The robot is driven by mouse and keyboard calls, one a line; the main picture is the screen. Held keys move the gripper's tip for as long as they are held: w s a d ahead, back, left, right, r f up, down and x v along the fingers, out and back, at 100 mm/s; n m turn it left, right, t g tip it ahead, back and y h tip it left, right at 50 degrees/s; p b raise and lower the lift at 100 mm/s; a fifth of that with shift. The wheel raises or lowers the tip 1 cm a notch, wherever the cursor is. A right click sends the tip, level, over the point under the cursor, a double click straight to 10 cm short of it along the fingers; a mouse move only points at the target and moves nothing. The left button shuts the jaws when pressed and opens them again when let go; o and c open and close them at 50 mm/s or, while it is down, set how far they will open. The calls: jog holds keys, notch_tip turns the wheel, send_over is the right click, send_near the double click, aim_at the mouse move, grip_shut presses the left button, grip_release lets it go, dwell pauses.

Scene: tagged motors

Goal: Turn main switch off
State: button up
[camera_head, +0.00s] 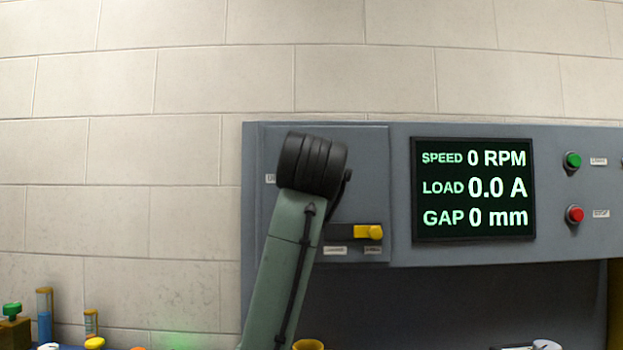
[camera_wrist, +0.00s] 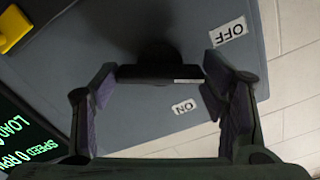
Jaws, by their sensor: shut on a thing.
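The main switch handle (camera_wrist: 150,73) is a black bar on a dark round base on the grey panel, seen in the wrist view. It lies level across that picture, with a pale line near its right end. The OFF label (camera_wrist: 229,32) is to its upper right and the ON label (camera_wrist: 184,106) below its right part. I cannot tell for sure which label it points to. My gripper (camera_wrist: 160,75) has a finger at each end of the bar and is shut on it. In the head view my arm hides the switch and the gripper.
A display (camera_head: 473,190) reads 0 RPM, 0.0 A and 0 mm. A yellow slider (camera_head: 368,232) sits below the switch area. Green (camera_head: 572,160) and red (camera_head: 575,214) buttons are right of the display. Small coloured parts stand at lower left.

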jog(key=n, duration=0.5)
jog(key=shift+n, duration=0.4)
dwell(0.3)
jog(key=o, duration=1.1)
jog(key=shift+o, duration=0.2)
jog(key=s, duration=1.2)
